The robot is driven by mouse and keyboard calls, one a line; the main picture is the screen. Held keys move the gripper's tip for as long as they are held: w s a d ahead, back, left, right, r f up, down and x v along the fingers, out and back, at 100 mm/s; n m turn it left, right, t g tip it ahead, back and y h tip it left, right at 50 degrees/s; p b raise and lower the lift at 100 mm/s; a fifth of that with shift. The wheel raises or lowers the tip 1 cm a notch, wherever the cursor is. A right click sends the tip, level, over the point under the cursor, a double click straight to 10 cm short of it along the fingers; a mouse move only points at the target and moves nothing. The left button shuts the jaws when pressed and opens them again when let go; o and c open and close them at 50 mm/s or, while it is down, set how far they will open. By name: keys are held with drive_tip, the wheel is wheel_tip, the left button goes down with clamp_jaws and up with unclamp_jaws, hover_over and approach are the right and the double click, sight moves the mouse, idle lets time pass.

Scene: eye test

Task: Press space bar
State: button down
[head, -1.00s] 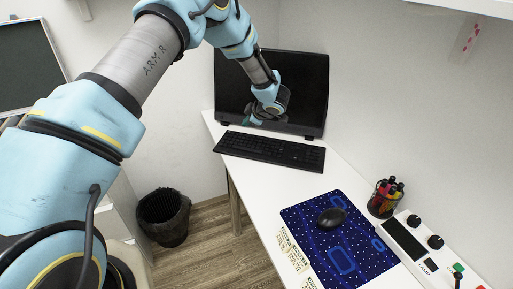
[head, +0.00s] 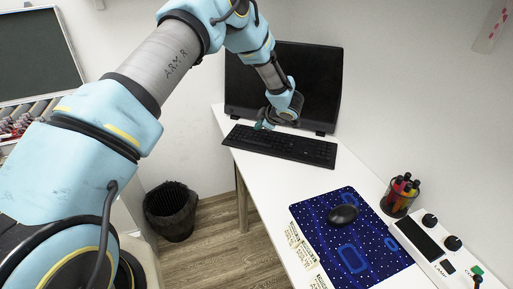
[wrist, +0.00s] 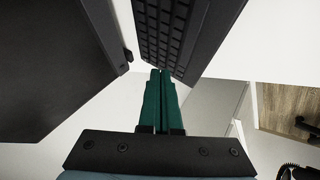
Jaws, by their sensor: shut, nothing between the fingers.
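The black keyboard (head: 290,148) lies on the white desk in front of the monitor. In the head view the space bar cannot be made out among the dark keys. My gripper (head: 262,126) is over the far left end of the keyboard, with its green fingers pointing down. In the wrist view the green fingers of my gripper (wrist: 160,72) are together and empty. Their tips appear beside one end of the keyboard (wrist: 178,30); whether they touch it cannot be told. The space bar is not distinguishable in the wrist view either.
The black monitor (head: 315,85) stands close behind my gripper. A blue mat (head: 350,260) with a mouse (head: 342,214), a pen cup (head: 400,195) and a control panel (head: 425,242) are at the right. A black bin (head: 171,212) stands on the floor.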

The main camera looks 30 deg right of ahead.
sight(259, 143)
drive_tip(key=shift+f+b, duration=1)
drive_tip(key=shift+f, duration=1.15)
drive_tip(key=shift+f, duration=0.1)
drive_tip(key=shift+f, duration=0.35)
drive_tip(key=shift+f+b, duration=0.45)
idle(0.9)
drive_tip(key=shift+r, duration=0.1)
drive_tip(key=shift+r+p, duration=0.7)
drive_tip(key=shift+r, duration=0.1)
drive_tip(key=shift+r+p, duration=1.95)
drive_tip(key=shift+r, duration=0.65)
